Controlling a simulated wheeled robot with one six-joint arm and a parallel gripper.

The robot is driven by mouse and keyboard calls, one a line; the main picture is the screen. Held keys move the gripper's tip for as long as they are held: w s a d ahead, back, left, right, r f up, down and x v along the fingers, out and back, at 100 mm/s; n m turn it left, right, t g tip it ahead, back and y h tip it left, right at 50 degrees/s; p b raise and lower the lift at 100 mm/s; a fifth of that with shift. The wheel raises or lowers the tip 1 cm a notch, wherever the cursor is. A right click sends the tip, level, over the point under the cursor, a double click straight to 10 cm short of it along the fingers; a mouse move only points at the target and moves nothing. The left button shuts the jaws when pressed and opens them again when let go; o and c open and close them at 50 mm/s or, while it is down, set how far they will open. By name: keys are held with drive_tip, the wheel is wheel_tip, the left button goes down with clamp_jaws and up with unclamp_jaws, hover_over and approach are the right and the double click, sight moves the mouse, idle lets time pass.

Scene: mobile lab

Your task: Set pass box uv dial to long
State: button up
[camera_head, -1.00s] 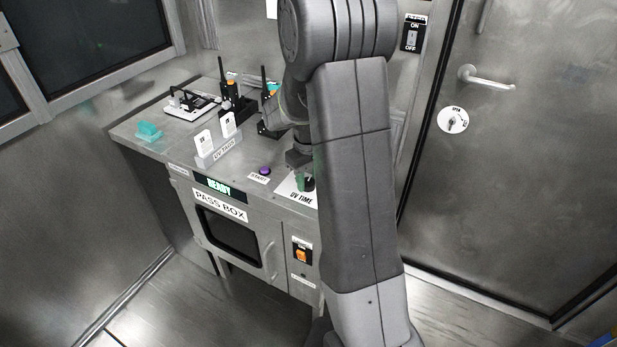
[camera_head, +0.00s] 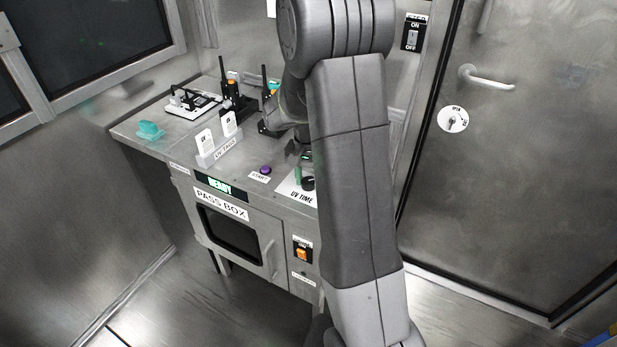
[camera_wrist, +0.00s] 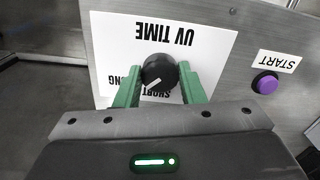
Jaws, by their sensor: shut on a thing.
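The UV time dial (camera_wrist: 158,72) is a round black knob on a white plate (camera_wrist: 108,34) lettered UV TIME, upside down in the wrist view. My gripper (camera_wrist: 161,77) has its two green fingers on either side of the knob, shut on it. A white pointer mark on the knob slants to the lower left, towards the SHORT and LONG lettering; I cannot tell exactly which word it meets. The left finger hides part of LONG. In the head view the dial (camera_head: 308,183) is partly behind my arm, beside a green finger.
A purple START button (camera_wrist: 265,83) is to the right of the dial in the wrist view. The pass box (camera_head: 222,222) below shows READY and has an orange switch (camera_head: 301,254). White UV PASS holders (camera_head: 217,148) and a black rack (camera_head: 236,105) stand on the top.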

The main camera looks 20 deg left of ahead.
sight(308, 181)
drive_tip(key=shift+m, duration=1.5)
drive_tip(key=o, duration=1)
drive_tip(key=shift+r, duration=0.1)
wheel_tip(308, 181, up, 14)
drive_tip(key=shift+f+p, duration=0.2)
drive_tip(key=shift+p, duration=0.2)
wheel_tip(308, 181, down, 14)
drive_tip(key=shift+r+b, duration=0.1)
drive_tip(key=shift+b, duration=0.25)
drive_tip(key=shift+r, duration=0.1)
